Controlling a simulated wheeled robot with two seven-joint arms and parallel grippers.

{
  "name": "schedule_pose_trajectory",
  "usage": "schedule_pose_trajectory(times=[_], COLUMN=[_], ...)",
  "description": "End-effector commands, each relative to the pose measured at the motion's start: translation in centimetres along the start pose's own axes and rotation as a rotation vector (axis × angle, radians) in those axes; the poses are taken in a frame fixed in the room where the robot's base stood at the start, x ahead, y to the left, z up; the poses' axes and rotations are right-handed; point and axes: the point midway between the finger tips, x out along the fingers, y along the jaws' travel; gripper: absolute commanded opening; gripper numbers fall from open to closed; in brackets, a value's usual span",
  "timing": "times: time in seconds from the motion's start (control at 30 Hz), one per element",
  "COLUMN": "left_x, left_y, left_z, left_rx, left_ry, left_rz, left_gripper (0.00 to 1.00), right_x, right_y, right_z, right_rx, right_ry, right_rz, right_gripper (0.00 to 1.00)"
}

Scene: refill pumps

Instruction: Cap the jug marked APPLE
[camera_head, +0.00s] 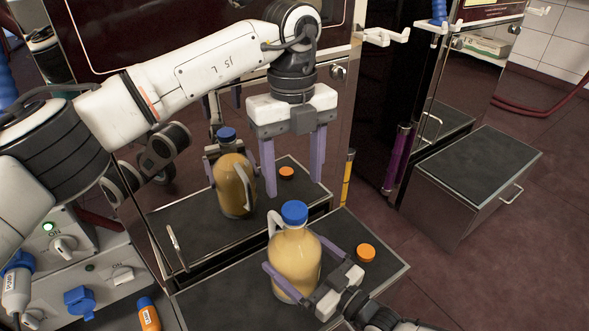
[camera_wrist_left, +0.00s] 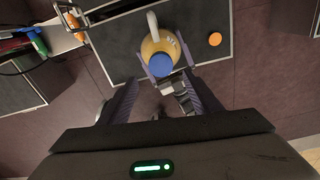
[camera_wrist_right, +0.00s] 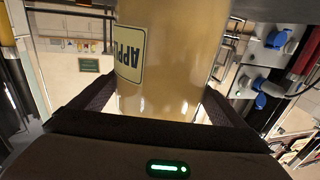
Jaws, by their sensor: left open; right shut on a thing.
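The jug (camera_head: 294,265) of yellowish juice stands upright on a dark-topped shelf; it also shows from above in the left wrist view (camera_wrist_left: 153,47). Its APPLE label (camera_wrist_right: 130,54) appears upside down in the right wrist view. A blue cap (camera_head: 294,212) sits on the jug's mouth; I cannot tell how tightly. My right gripper (camera_head: 293,268) is shut around the jug's body. My left gripper (camera_head: 292,190) is open and empty, fingers pointing down, above the blue cap's level. In the left wrist view the blue cap (camera_wrist_left: 161,65) lies between its fingers.
An orange cap (camera_head: 366,253) lies on the shelf (camera_head: 225,300) to the jug's right. The shiny panel behind reflects the jug and orange cap. A small orange bottle (camera_head: 148,315) and a control box (camera_head: 95,270) with blue sockets are at lower left. Another dark-topped step (camera_head: 475,175) stands at right.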

Motion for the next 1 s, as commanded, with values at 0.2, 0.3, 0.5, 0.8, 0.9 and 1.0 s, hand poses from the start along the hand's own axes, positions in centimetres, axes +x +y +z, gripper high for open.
schedule_pose_trajectory(times=[0.2, 0.3, 0.5, 0.8, 0.9, 1.0], left_x=[-0.4, -0.5, -0.6, -0.5, 0.0, 1.1], left_y=[0.0, 0.0, 0.0, 0.0, 0.0, 0.0], left_z=[-0.2, -0.2, -0.2, -0.2, -0.2, -0.1], left_rx=[-0.340, -0.439, -0.518, -0.520, -0.520, -0.520], left_ry=[-0.037, -0.047, -0.053, -0.052, -0.051, -0.050], left_rz=[-0.017, -0.025, -0.031, -0.031, -0.030, -0.029], left_gripper=[0.58, 0.58, 0.58, 0.58, 0.58, 0.58], right_x=[-0.1, -0.1, -0.1, -0.1, -0.1, -0.1], right_y=[0.1, 0.1, 0.1, 0.1, 0.1, 0.1], right_z=[0.1, 0.1, 0.1, 0.1, 0.1, 0.1], right_rx=[0.001, 0.001, 0.001, 0.001, 0.001, 0.001], right_ry=[-0.002, -0.002, -0.002, -0.002, -0.002, -0.002], right_rz=[0.002, 0.002, 0.002, 0.002, 0.002, 0.002], right_gripper=[0.32, 0.32, 0.32, 0.32, 0.32, 0.32])
